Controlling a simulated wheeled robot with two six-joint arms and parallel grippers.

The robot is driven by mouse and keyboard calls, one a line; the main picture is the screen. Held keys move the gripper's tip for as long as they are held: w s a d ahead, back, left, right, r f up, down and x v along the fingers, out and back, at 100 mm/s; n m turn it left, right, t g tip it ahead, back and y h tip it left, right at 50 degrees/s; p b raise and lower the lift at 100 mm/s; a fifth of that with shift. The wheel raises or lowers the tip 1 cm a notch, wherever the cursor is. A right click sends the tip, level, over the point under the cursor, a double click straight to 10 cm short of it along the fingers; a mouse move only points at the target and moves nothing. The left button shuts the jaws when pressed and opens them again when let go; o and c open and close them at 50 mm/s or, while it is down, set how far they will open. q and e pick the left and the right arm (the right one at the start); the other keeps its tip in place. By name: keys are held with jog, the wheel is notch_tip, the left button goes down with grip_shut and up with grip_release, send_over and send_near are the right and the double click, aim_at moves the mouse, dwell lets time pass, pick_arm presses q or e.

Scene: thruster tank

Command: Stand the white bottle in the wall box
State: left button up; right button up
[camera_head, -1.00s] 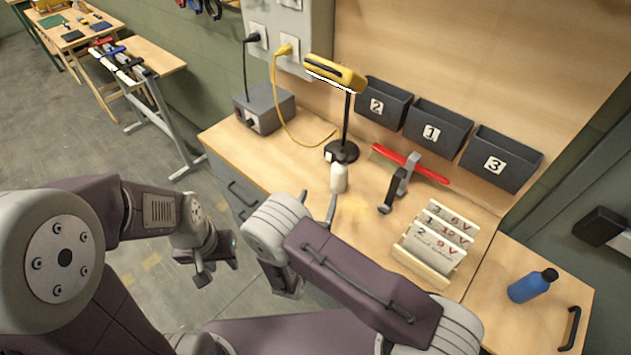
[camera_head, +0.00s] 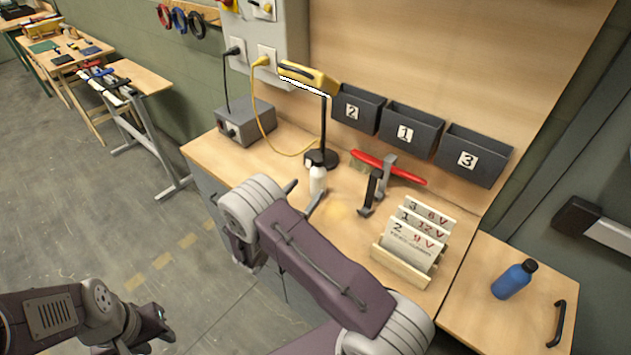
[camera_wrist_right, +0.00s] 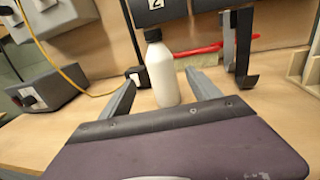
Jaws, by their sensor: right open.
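The white bottle (camera_head: 318,180) with a dark cap stands upright on the workbench, in front of the lamp base. It also shows upright in the right wrist view (camera_wrist_right: 160,72). My right gripper (camera_head: 304,195) is open, with its fingertips close to the bottle. In the right wrist view the fingers (camera_wrist_right: 160,88) point toward the bottle from either side, and nothing is gripped. Three dark wall boxes hang on the back panel, labelled 2 (camera_head: 357,109), 1 (camera_head: 410,132) and 3 (camera_head: 472,155). My left gripper (camera_head: 158,328) is low at left over the floor; its jaw opening is unclear.
A black lamp stand with a yellow head (camera_head: 307,77) rises behind the bottle. A wooden rack (camera_head: 403,265) holds cards marked with numbers and voltages.

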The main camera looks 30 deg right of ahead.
aim_at(315, 170)
jog(key=x, duration=0.4)
jog(key=p+x, duration=0.1)
jog(key=x, duration=0.2)
jog(key=shift+w+d+f, duration=0.15)
jog(key=shift+d+f, duration=0.1)
jog(key=shift+d, duration=0.15)
jog(key=shift+a, duration=0.1)
grip_shut()
notch_tip(315, 170, up, 4)
jog(key=shift+r, duration=0.2)
jog(key=s+d+r, duration=0.4)
jog(key=s+r, duration=0.2)
jog(key=s, duration=0.4)
jog(key=shift+s+d+r, duration=0.3)
jog(key=shift+s+r, duration=0.1)
